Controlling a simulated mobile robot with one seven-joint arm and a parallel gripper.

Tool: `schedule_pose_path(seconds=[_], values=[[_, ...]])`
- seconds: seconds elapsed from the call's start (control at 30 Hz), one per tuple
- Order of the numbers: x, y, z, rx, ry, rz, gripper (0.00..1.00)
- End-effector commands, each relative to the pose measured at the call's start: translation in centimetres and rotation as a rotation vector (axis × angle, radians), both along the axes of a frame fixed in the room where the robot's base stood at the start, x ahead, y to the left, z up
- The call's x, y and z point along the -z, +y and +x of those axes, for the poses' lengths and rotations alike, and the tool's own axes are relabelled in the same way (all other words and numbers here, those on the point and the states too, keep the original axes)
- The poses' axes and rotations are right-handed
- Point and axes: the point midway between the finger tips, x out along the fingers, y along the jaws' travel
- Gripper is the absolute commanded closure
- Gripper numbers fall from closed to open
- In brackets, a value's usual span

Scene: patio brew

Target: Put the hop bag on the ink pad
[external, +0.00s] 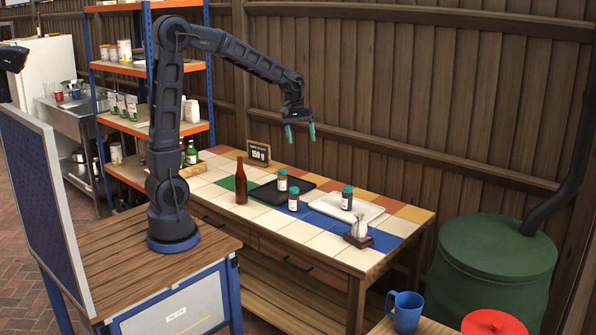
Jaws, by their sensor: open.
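A small whitish pouch with a gathered top (360,224), which looks like the hop bag, stands upright at the right front of the tiled table. It rests on a small dark block (358,240), which looks like the ink pad, though the picture is too small to be sure. My gripper (300,132) is open and empty, its teal fingers pointing down. It is high above the back of the table, well up and to the left of the pouch, touching nothing.
The tiled table (222,208) holds a brown bottle (241,182), a black tray (264,194), a white tray (372,211) and teal-lidded jars (347,198). A small sign (258,152) stands at the back. A wooden fence is behind. The front tiles are mostly clear.

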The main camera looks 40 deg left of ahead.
Motion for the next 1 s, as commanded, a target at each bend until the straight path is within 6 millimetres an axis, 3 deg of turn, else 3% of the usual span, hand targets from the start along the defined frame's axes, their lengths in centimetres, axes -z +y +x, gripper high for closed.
schedule_pose_path(seconds=[0.2, 0.5, 0.7, 1.0], values=[[-3.4, 5.1, -4.6, 0.069, -0.092, 0.036, 0.24], [-6.1, 11.0, -11.5, 0.167, -0.204, 0.101, 0.24], [-6.9, 14.4, -16.3, 0.228, -0.272, 0.152, 0.24], [-6.4, 18.3, -23.2, 0.316, -0.355, 0.233, 0.24]])
